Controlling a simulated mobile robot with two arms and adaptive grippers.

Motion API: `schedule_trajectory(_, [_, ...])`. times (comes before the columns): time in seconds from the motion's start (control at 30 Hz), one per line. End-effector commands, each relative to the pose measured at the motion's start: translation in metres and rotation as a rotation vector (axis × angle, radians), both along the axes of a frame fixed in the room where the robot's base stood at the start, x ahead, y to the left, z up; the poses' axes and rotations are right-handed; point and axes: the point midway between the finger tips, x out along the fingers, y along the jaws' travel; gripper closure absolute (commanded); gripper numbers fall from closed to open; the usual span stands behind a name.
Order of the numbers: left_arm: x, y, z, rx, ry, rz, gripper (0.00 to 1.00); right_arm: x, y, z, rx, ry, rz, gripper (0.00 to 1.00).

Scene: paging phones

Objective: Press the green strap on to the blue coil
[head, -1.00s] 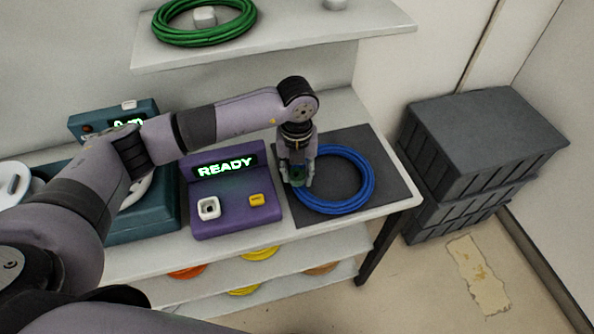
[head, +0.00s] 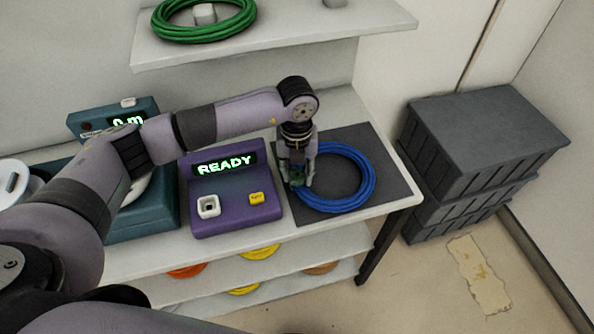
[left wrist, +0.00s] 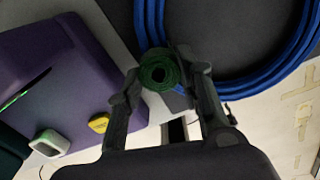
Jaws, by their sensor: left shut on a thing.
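The blue coil (head: 362,190) lies on a dark mat (head: 392,181) at the right end of the bench. My left gripper (head: 297,184) points down at the coil's left side. It is shut on the green strap (left wrist: 158,70), which looks like a small green roll between the fingertips in the left wrist view. The blue coil (left wrist: 235,82) runs just beyond the strap there; I cannot tell whether they touch. In the head view the strap is mostly hidden by the fingers. My right gripper is not in view.
A purple device (head: 233,216) reading READY, with a white socket and a yellow button, stands left of the mat. A teal device (head: 150,222) is farther left. A green coil (head: 203,34) sits on the upper shelf. Dark crates (head: 480,150) stand on the floor at right.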

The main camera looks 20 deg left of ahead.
Motion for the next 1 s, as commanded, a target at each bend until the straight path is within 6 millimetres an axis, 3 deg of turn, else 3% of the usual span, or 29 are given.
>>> schedule_trajectory(0.37, [-0.0018, 0.0, -0.0026, 0.001, 0.006, -0.001, 0.8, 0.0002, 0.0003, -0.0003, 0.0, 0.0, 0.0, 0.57])
schedule_trajectory(0.4, [-0.0019, 0.0, -0.0027, 0.001, 0.006, -0.001, 0.66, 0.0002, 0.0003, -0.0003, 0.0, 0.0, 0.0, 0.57])
schedule_trajectory(0.7, [-0.0013, 0.0, -0.0016, 0.001, 0.003, -0.001, 0.46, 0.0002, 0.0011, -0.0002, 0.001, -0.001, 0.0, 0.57])
schedule_trajectory(1.0, [-0.0009, 0.0, -0.0011, 0.001, 0.003, 0.0, 0.4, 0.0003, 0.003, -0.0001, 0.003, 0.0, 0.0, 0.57])
